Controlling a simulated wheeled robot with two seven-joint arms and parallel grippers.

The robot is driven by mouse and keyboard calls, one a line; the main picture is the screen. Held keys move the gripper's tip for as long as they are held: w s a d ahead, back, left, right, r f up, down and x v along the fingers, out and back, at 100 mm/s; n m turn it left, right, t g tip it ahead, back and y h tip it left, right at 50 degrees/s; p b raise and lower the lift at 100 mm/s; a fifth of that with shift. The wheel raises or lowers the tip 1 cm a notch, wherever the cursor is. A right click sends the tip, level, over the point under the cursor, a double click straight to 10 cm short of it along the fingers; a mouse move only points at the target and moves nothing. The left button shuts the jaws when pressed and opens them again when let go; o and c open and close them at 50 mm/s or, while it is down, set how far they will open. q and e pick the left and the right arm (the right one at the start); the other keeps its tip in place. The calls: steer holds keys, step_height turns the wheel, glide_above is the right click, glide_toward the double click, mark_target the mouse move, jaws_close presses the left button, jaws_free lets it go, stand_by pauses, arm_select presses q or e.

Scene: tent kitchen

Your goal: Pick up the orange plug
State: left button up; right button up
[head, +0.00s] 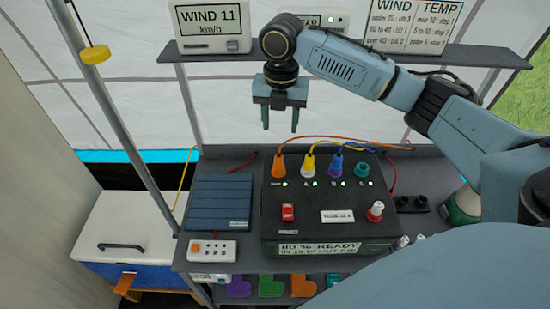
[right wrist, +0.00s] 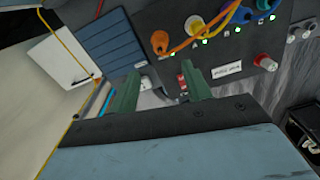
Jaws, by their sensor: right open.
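The orange plug (head: 278,165) stands in the leftmost socket on top of the black power box (head: 262,215), with an orange cable running from it to the right. In the right wrist view the orange plug (right wrist: 160,42) is beyond the fingers, above the gap between them. My right gripper (head: 280,128) hangs pointing down above and behind the plug, apart from it. Its two green fingers are open and empty; they also show in the right wrist view (right wrist: 162,92). My left gripper is not in view.
A yellow plug (head: 308,166) and a blue plug (head: 336,166) stand close to the right, with cables arching over. A shelf (head: 400,54) with displays is behind my right gripper. A folded blue panel (head: 219,202) lies left of the box. A pole (head: 120,130) rises at left.

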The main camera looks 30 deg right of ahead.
mark_target(279, 153)
step_height(279, 153, down, 12)
steer(key=shift+a+f+b, duration=0.1)
steer(key=shift+f+b, duration=0.1)
steer(key=shift+b, duration=0.3)
steer(key=shift+c, duration=0.3)
steer(key=c, duration=1)
